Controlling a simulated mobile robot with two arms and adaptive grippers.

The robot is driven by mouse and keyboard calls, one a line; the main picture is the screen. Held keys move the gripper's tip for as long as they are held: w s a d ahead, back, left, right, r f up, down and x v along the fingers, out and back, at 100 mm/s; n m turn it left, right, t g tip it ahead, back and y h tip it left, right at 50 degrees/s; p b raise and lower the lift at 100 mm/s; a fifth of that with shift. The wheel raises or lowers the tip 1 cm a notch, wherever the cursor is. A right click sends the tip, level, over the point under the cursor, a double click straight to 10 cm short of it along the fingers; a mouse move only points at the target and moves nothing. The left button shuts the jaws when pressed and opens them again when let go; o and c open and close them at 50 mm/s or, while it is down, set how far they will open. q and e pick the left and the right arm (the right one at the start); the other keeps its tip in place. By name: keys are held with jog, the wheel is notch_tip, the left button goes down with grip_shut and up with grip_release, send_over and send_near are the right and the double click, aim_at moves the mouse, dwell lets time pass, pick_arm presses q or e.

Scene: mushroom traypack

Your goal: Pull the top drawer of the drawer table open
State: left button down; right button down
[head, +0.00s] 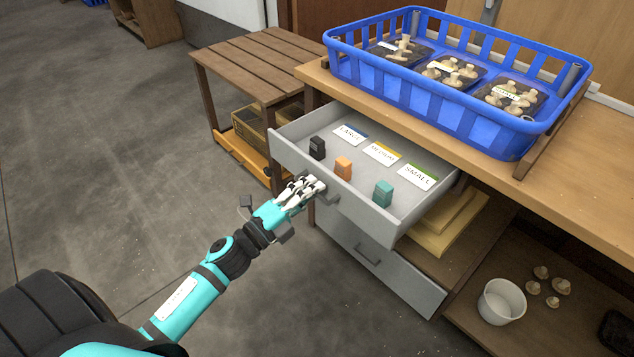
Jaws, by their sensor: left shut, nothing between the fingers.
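The drawer table (420,118) stands at the right with its top drawer (361,211) pulled out. Inside the drawer lie LARGE, MEDIUM and SMALL label cards and a black, an orange and a teal small block. My left gripper (313,189) is shut and empty at the drawer's front face, right by its handle (331,198). The fingers partly cover the handle, and I cannot tell whether they touch it. The lower drawer (388,268) is closed or nearly so, with its own handle (367,255). My right gripper is not in view.
A blue crate (437,103) with mushroom trays stands on the tabletop. A slatted wooden table (257,62) is behind the drawer. A white bowl (502,303) and several mushrooms sit on the low shelf. The floor (110,170) at left is clear.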

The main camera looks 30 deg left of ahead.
pick_arm(q)
jog(key=shift+s, duration=0.3)
jog(key=c, duration=2.1)
grip_release()
jog(key=shift+f, duration=0.1)
jog(key=o, duration=0.4)
jog(key=shift+a, duration=0.1)
jog(key=v, duration=1.2)
